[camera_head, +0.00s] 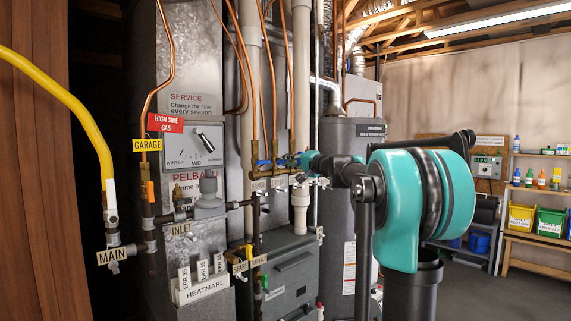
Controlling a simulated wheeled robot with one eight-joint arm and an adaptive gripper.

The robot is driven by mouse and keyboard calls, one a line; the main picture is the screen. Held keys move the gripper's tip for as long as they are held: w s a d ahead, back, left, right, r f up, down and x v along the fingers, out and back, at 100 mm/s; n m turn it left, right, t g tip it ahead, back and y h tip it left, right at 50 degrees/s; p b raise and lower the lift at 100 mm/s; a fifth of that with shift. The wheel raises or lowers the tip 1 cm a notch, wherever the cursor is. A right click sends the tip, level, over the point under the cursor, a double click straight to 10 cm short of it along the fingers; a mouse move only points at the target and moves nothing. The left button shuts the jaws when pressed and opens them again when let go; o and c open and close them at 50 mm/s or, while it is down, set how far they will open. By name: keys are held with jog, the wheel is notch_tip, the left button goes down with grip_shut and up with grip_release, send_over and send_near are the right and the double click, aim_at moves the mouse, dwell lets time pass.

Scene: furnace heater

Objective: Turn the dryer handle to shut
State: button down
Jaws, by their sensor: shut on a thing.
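My gripper (298,163) reaches left from my teal arm to the row of small valves on the gas pipes in front of the grey furnace. It is shut on a small valve handle there, which its fingers mostly hide. I take this for the dryer handle, but the tags (278,182) below the row are too small to read. The handle's exact angle cannot be told. A blue valve handle (264,162) sits just left of my fingertips.
A yellow hose (62,88) and the MAIN valve (112,246) are at the left. White pipes (301,100) and copper lines run down close to my gripper. The grey water heater (341,205) stands behind my arm. Open floor (470,285) lies at the right, before shelves.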

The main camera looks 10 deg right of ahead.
jog(key=m, duration=0.4)
jog(key=c, duration=1.4)
grip_release()
jog(key=shift+c, duration=0.2)
jog(key=shift+s, duration=0.1)
jog(key=v, duration=0.7)
